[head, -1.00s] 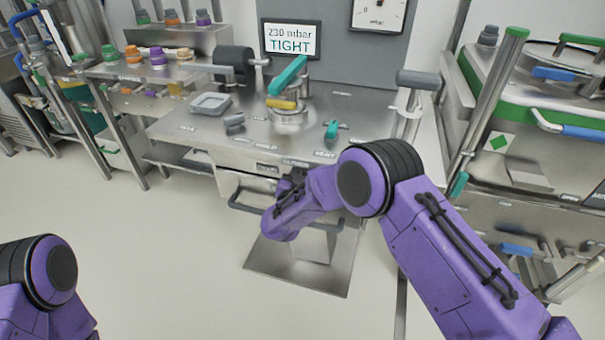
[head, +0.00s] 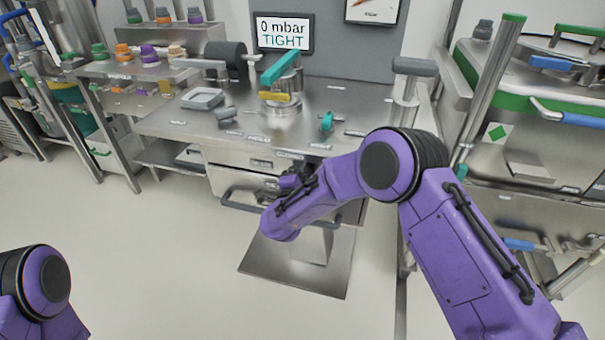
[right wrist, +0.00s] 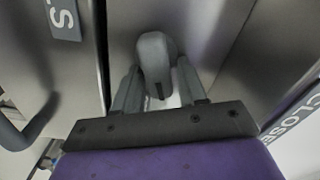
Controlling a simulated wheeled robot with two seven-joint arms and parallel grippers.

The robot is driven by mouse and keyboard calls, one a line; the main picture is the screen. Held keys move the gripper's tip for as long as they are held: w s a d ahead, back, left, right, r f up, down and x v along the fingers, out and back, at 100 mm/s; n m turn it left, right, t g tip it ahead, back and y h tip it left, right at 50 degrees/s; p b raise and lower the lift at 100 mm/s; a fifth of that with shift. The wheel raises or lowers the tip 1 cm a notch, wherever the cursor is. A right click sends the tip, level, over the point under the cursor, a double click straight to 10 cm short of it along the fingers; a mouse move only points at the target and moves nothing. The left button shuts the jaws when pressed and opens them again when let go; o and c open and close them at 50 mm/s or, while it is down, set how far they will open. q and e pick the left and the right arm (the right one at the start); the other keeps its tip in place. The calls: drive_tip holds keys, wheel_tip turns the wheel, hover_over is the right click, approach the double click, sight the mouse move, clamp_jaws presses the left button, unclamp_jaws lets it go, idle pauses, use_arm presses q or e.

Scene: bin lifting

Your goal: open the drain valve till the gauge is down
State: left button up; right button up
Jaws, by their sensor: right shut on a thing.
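The display (head: 283,34) on the grey back panel reads "0 mbar TIGHT". I cannot read a drain label on this handle. My left gripper is out of view; only part of that arm shows.
On the bench top (head: 215,130) are a teal-handled clamp (head: 281,68), a small teal valve (head: 327,121) and a grey tray (head: 202,98). A drawer handle (head: 240,205) is left of my right gripper. A green-edged steel unit (head: 520,100) stands at right. Floor at left is clear.

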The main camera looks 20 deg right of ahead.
drive_tip(key=shift+f+m+b, duration=0.25)
drive_tip(key=shift+m+b, duration=0.3)
drive_tip(key=shift+m, duration=0.45)
drive_tip(key=shift+f+m+b, duration=0.2)
drive_tip(key=shift+m+b, duration=0.3)
drive_tip(key=shift+m, duration=0.5)
drive_tip(key=o, duration=0.8)
drive_tip(key=shift+a, duration=0.1)
drive_tip(key=shift+c, duration=0.2)
drive_tip(key=v, duration=1)
drive_tip(key=shift+s+a, duration=0.2)
